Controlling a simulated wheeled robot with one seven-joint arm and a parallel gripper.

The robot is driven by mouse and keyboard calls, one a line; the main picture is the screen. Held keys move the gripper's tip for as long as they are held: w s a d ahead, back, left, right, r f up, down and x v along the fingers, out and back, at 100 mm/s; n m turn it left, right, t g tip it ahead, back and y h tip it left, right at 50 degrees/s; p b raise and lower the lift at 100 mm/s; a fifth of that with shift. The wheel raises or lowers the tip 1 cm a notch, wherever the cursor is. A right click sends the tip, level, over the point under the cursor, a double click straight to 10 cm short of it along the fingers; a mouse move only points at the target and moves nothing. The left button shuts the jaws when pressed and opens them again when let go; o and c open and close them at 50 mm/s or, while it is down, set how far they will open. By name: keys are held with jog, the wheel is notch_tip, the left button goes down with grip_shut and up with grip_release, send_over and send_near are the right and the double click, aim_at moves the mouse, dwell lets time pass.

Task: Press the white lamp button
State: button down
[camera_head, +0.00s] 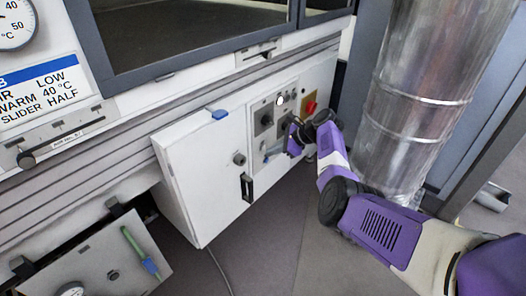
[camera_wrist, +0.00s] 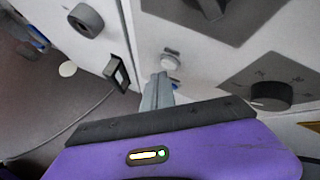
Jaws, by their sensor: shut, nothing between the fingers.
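In the head view, my gripper (camera_head: 274,152) is at the lower part of the control panel, below the dark knobs. A bright white round disc (camera_head: 280,99) shows higher on that panel, above my gripper. The small button at my fingertips is hard to make out in the head view.
In the head view, a red button on yellow (camera_head: 310,105) is at the panel's right. A metal duct (camera_head: 415,100) stands close to my arm.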

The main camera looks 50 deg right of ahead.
jog(key=s+p, duration=0.6)
jog(key=shift+p, duration=0.35)
dwell(0.3)
jog(key=shift+d, duration=0.1)
dwell(0.4)
